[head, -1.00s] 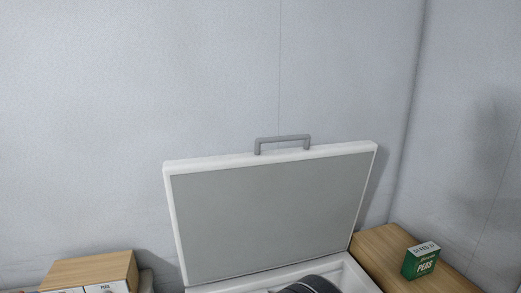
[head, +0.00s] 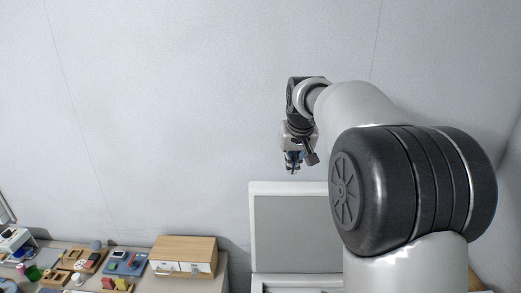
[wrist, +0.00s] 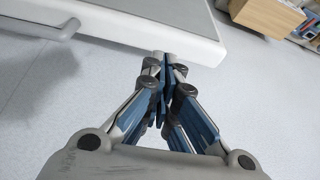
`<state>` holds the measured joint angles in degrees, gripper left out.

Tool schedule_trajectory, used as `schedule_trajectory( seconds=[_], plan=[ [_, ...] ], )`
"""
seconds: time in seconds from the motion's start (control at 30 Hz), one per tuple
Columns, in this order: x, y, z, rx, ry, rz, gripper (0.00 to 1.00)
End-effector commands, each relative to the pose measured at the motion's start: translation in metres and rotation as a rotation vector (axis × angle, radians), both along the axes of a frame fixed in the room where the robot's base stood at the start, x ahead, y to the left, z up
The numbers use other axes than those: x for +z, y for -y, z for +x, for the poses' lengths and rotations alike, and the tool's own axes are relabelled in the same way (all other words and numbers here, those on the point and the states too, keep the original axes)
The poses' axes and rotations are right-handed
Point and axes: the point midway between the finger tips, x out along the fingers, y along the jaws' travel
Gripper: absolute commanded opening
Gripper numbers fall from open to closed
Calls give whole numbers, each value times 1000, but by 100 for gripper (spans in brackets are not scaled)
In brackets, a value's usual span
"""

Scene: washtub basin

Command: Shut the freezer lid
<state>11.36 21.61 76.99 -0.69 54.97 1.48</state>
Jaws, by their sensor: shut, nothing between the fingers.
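The freezer lid (head: 286,188) stands open and raised in the head view, a grey panel in a white frame. My arm covers its right part and its handle there. In the wrist view the lid's white edge (wrist: 205,45) crosses the top, with the grey bar handle (wrist: 45,30) at left. My gripper (head: 292,168) is above the lid's top edge in the head view. In the wrist view my gripper (wrist: 163,62) is shut and empty, its fingertips at the lid's edge near a corner. I cannot tell whether they touch it.
A wooden drawer box (head: 185,252) stands on the counter left of the freezer. It also shows in the wrist view (wrist: 268,15). Several small items on wooden and blue trays (head: 125,263) lie further left. A plain pale wall (head: 150,110) rises behind.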

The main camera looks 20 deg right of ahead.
Motion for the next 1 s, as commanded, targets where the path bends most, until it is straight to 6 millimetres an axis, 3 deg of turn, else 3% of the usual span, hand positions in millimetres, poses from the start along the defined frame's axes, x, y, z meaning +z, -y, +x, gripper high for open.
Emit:
schedule_trajectory(
  seconds=[0.1,0.2,0.47,0.67,1.0],
  plan=[
    [12,24,39,-28,2,0,0],
    [11,40,62,-43,7,-1,0],
    [2,57,84,-61,14,-3,0],
    [-21,60,94,-61,11,-2,0],
    [-79,68,124,-61,12,-2,0]
  ],
)
